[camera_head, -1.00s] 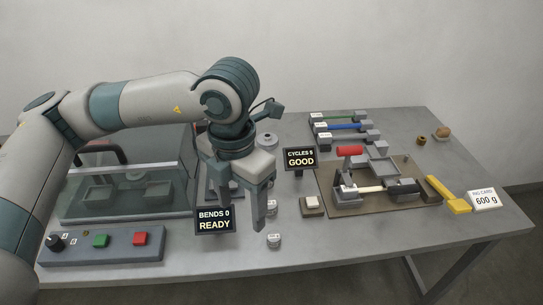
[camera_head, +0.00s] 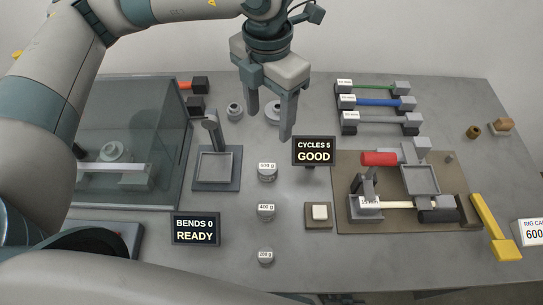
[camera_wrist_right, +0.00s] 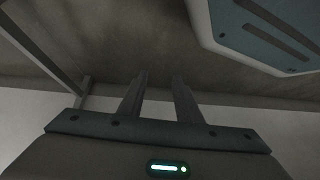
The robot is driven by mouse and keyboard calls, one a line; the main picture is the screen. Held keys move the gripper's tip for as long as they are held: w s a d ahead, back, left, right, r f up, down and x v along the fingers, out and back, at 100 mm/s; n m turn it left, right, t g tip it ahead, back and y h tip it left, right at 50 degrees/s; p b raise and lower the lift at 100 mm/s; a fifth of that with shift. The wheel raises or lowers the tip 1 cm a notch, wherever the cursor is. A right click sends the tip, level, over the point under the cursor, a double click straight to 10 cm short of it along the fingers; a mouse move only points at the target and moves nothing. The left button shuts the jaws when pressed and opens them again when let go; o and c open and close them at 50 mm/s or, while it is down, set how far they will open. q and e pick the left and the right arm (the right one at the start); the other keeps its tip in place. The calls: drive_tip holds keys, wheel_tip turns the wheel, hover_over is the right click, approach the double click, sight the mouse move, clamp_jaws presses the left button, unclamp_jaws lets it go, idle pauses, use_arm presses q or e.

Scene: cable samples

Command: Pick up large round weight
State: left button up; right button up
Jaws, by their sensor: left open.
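Three small round grey weights stand in a column mid-table in the head view, labelled 600 g (camera_head: 267,174), 400 g (camera_head: 266,212) and 200 g (camera_head: 265,256). Behind them is a wider round grey piece (camera_head: 272,113), partly hidden by my left gripper, and a round grey piece with a knob (camera_head: 235,110) to its left. I cannot tell for sure which is the large round weight. My left gripper (camera_head: 270,125) is open, pointing down, above the wider piece, with nothing between its fingers. My right gripper (camera_wrist_right: 160,80) has its fingers apart and empty, away from the tabletop pieces.
A clear glass case (camera_head: 130,125) stands at the left, beside a grey stand with a square plate (camera_head: 214,167). Signs (camera_head: 314,151) and (camera_head: 196,228) stand on the table. A brown board (camera_head: 440,222) holds a red-handled rig. Cable samples (camera_head: 375,103) lie behind it.

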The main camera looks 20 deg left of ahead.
use_arm(q)
drive_tip(key=shift+s+r, duration=0.1)
drive_tip(key=shift+s, duration=0.05)
use_arm(e)
drive_tip(key=shift+r, duration=0.1)
use_arm(q)
drive_tip(key=p, duration=0.3)
hover_over(269, 164)
wheel_tip(269, 164, down, 11)
drive_tip(key=shift+f, duration=0.7)
use_arm(e)
drive_tip(key=shift+g, duration=0.3)
drive_tip(key=shift+s+d+f, duration=0.15)
drive_tip(key=shift+s+f, duration=0.05)
drive_tip(key=shift+s, duration=0.5)
drive_tip(key=shift+s+d+f, duration=0.2)
drive_tip(key=shift+s, duration=0.55)
drive_tip(key=shift+s+d+f, duration=0.15)
drive_tip(key=shift+s+f, duration=0.05)
drive_tip(key=shift+s, duration=0.5)
drive_tip(key=shift+r, duration=0.1)
